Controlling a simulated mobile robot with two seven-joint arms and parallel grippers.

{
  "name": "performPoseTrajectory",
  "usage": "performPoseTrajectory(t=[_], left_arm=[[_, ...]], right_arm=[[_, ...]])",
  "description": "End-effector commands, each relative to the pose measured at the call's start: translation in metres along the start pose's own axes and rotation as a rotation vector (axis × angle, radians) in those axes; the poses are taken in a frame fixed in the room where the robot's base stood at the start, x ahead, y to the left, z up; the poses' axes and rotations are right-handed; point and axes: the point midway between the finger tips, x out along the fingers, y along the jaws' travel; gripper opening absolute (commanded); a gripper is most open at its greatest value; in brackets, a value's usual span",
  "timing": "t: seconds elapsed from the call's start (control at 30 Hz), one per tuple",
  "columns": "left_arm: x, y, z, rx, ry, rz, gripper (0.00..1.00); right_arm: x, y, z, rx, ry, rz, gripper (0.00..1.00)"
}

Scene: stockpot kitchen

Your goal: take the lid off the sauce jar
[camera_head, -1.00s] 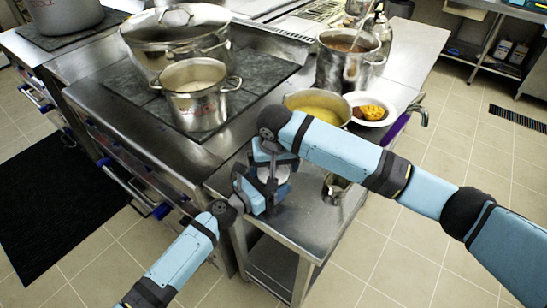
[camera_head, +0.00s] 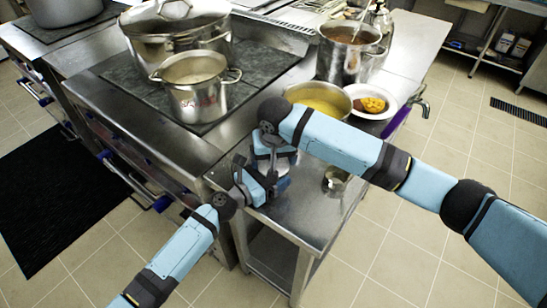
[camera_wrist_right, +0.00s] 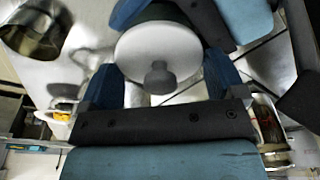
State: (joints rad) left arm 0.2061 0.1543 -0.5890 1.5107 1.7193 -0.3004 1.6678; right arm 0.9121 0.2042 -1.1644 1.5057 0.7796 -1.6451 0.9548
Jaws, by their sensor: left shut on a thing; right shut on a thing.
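The sauce jar's round white lid (camera_wrist_right: 157,52) with its grey knob (camera_wrist_right: 160,78) fills the gap between my right gripper's fingers in the right wrist view. My right gripper (camera_wrist_right: 162,72) is shut on the lid. A dark part of the sauce jar (camera_wrist_right: 160,12) shows just behind the lid. My left gripper (camera_head: 266,182) is shut on the jar from the left, and my right gripper (camera_head: 273,155) is close above it. In the head view the grippers hide most of the jar. I cannot tell whether the lid is clear of the rim.
A steel side table (camera_head: 310,215) lies under the grippers, with a small metal container (camera_head: 336,180) to the right. Behind are a pan of yellow food (camera_head: 318,98), a white bowl (camera_head: 366,98) and a tall pot (camera_head: 350,55). A smaller pot (camera_head: 196,92) stands on the hob.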

Motion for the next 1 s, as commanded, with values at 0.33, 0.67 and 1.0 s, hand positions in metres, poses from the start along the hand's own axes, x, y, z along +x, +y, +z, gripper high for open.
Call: performPoseTrajectory(t=[0.33,0.67,1.0], left_arm=[[0.0,0.0,0.0,0.0,0.0,0.0,0.42],[0.0,0.0,0.0,0.0,0.0,0.0,0.42],[0.0,0.0,0.0,0.0,0.0,0.0,0.42]], right_arm=[[-0.01,0.0,-0.002,0.0,0.001,0.0,0.6],[-0.021,0.0,-0.003,0.0,0.001,-0.001,0.6],[-0.022,0.0,-0.003,0.0,0.0,0.0,0.6]])
